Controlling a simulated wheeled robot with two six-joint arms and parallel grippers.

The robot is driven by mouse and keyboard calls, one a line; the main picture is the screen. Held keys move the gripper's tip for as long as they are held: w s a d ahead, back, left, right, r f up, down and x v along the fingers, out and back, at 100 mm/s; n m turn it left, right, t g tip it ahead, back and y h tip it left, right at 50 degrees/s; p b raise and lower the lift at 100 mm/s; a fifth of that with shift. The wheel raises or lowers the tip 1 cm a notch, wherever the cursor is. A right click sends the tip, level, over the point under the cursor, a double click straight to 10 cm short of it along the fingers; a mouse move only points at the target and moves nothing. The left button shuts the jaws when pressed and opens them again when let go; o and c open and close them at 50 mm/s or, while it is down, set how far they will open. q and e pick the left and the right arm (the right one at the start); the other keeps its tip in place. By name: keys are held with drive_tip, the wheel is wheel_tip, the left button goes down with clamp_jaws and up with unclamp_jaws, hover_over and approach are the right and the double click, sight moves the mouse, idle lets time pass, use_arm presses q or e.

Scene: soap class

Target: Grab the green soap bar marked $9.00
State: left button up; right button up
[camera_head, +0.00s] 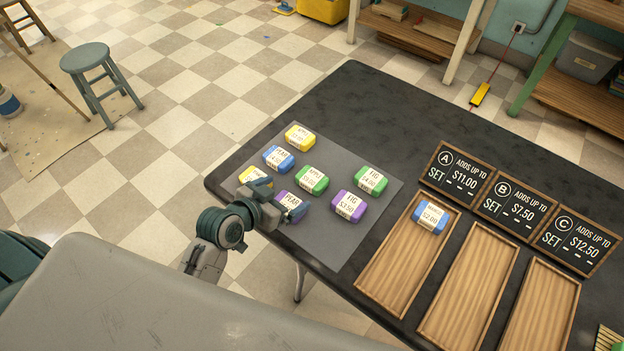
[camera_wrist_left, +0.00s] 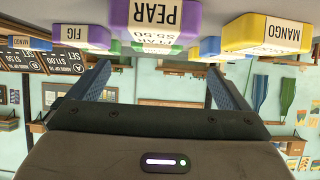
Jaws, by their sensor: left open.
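Two green soap bars lie on the grey mat. The left green bar (camera_head: 312,180) has a price too small to read surely. The right green bar (camera_head: 371,179) appears to read $4.00. My left gripper (camera_head: 280,196) is open and empty at the mat's near edge, between a yellow bar (camera_head: 252,174) and a purple PEAR bar (camera_head: 291,204), partly covering both. In the left wrist view, which is upside down, the PEAR bar (camera_wrist_left: 157,16) is ahead of the open fingers (camera_wrist_left: 158,78), with a green bar (camera_wrist_left: 150,47) partly hidden behind it. My right gripper is out of view.
Another yellow bar (camera_head: 300,137), a blue PEAR bar (camera_head: 278,159) and a purple FIG bar (camera_head: 349,206) share the mat (camera_head: 325,240). A blue bar (camera_head: 431,218) lies in the wooden tray (camera_head: 395,274) by sign A (camera_head: 459,173). Two other trays (camera_head: 467,288) are empty.

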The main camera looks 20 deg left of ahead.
sight(309, 180)
use_arm(q)
drive_tip(key=x, duration=0.4)
drive_tip(key=shift+w+d+r, duration=0.1)
drive_tip(key=shift+w+d+f+p, duration=0.2)
drive_tip(key=shift+w+f+p, duration=0.1)
drive_tip(key=shift+w, duration=0.2)
drive_tip(key=x, duration=0.2)
drive_tip(key=p+x, duration=0.1)
drive_tip(key=x, duration=0.1)
drive_tip(key=shift+w+d+r, duration=0.15)
drive_tip(key=shift+w+d, duration=0.2)
drive_tip(key=shift+w, duration=0.15)
drive_tip(key=shift+c, duration=0.2)
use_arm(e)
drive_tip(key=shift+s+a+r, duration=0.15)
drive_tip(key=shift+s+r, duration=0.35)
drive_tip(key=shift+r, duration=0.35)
use_arm(q)
drive_tip(key=c, duration=1.1)
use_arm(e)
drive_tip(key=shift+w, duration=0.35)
